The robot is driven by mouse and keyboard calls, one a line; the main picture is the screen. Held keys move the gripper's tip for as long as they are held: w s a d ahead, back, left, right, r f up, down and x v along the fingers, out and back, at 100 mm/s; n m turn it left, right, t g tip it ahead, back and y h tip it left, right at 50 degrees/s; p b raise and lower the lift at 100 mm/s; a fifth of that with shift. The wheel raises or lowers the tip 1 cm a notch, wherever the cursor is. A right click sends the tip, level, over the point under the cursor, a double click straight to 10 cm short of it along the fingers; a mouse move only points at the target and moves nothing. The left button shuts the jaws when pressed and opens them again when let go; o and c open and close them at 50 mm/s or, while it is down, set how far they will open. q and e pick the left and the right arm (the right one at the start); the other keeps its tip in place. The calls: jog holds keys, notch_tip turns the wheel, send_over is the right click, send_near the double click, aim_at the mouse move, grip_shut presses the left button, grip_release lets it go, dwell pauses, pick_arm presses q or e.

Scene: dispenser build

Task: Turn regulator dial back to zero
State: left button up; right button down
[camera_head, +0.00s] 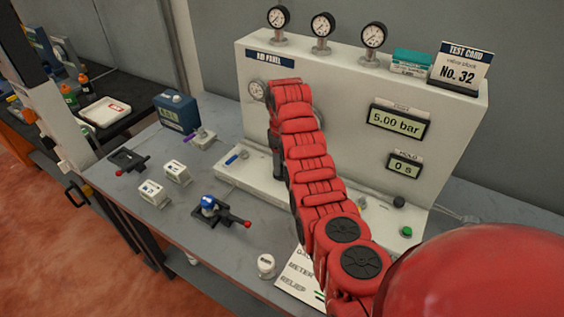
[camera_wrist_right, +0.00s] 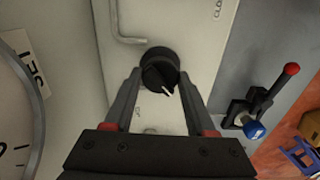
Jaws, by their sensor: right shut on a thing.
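The regulator dial is a black round knob (camera_wrist_right: 160,66) with a white pointer line, seen in the right wrist view on the pale panel. The line points down and slightly right in that view. My right gripper (camera_wrist_right: 160,77) is shut on the dial, one finger on each side. In the head view my red right arm reaches to the panel (camera_head: 345,110) and my right gripper (camera_head: 278,160) is at its front. The dial is hidden there behind my arm. The upper display (camera_head: 398,120) reads 5.00 bar. My left gripper is not in view.
The lower display (camera_head: 404,165) reads 0 s. Several small gauges and a "No. 32" card (camera_head: 460,68) stand on top of the panel. A valve with a blue cap and red-tipped handle (camera_head: 222,212) and small white blocks (camera_head: 177,172) are on the grey bench in front.

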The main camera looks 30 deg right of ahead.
dwell(0.4)
jog(key=shift+c, duration=1.1)
grip_release()
jog(key=shift+r, duration=0.1)
jog(key=shift+n, duration=0.3)
notch_tip(320, 180, up, 6)
jog(key=p, duration=0.5)
jog(key=shift+w+a, duration=0.1)
notch_tip(320, 180, up, 3)
jog(key=shift+r+p, duration=0.1)
jog(key=shift+p, duration=0.2)
notch_tip(320, 180, up, 8)
jog(key=b, duration=0.2)
jog(key=shift+b, duration=0.4)
